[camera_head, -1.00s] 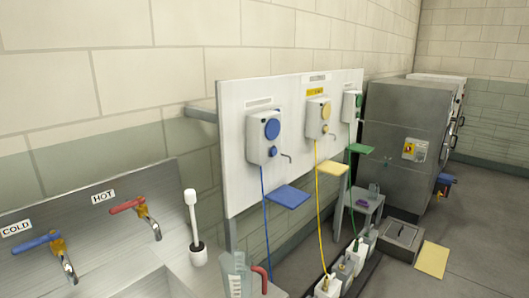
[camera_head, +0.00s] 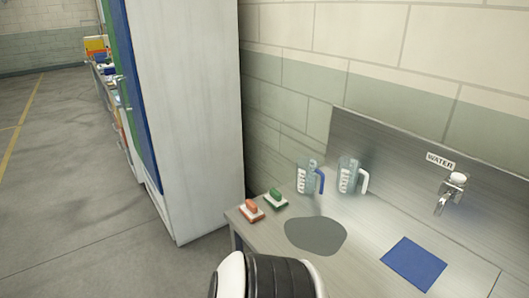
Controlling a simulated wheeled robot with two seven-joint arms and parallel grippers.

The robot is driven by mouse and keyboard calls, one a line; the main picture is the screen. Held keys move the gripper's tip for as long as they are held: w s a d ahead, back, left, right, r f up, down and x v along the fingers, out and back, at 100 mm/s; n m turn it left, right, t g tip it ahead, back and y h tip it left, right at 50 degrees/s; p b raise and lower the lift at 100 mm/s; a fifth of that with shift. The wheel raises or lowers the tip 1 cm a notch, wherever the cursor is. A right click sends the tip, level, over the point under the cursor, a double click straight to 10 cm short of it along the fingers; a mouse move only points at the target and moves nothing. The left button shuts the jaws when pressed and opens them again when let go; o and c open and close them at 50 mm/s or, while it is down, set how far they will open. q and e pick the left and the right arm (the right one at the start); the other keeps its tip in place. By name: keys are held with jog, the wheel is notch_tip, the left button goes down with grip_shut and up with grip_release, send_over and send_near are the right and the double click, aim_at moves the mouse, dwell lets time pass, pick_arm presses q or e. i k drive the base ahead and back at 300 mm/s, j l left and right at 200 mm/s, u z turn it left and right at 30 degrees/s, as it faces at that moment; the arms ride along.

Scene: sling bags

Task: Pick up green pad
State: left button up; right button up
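A green pad (camera_head: 275,198) with a raised grip on a pale base lies on the left end of the metal counter (camera_head: 345,205). A similar red-orange pad (camera_head: 251,210) lies just to its left and nearer to me, apart from it. Neither of my grippers is in view. Only a black and white part of my own arm shows at the bottom, below the counter's left end, and it does not touch the pads.
Two clear jugs, one with a blue handle (camera_head: 308,178) and one with a white handle (camera_head: 350,176), stand behind the pads. A grey round patch (camera_head: 316,235) and a blue mat (camera_head: 414,263) lie on the counter.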

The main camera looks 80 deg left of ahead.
aim_at(274, 197)
jog(key=u, duration=2.65)
